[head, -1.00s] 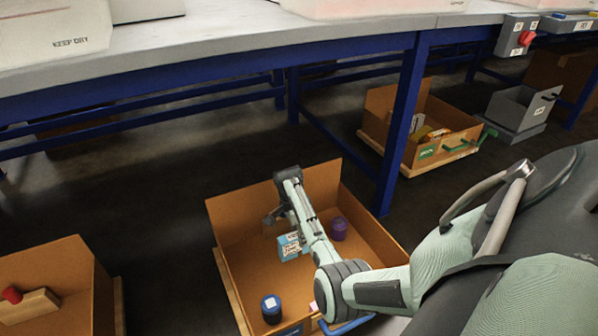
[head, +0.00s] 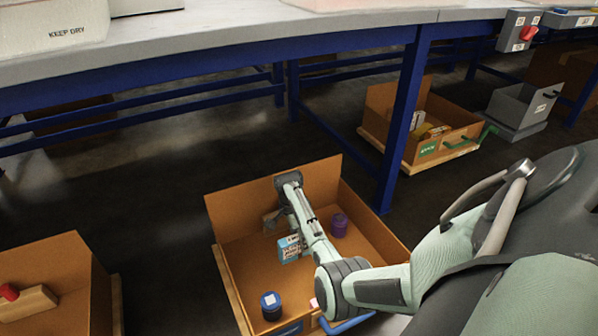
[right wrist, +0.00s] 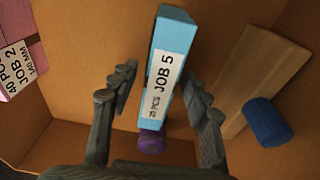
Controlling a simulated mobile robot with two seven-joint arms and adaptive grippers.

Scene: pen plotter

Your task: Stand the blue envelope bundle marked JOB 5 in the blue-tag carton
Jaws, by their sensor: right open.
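The blue envelope bundle (head: 290,248) with a white label is inside the blue-tag carton (head: 370,232), towards its left side. In the right wrist view the bundle (right wrist: 178,38) reads JOB 5. My right gripper (right wrist: 160,82) is open, with one finger on each side of the bundle's near end. I see a gap on the left; on the right the finger is very close, and contact is unclear. In the head view my right arm partly hides the gripper and carton. The bundle's lower end is hard to see, so I cannot tell how it rests. My left gripper is not in view.
A pink JOB 2 bundle (right wrist: 22,62) and a wooden block (right wrist: 262,75) with a blue cylinder show in the right wrist view. A green-tag carton (head: 455,146) and the bench (head: 240,50) are behind.

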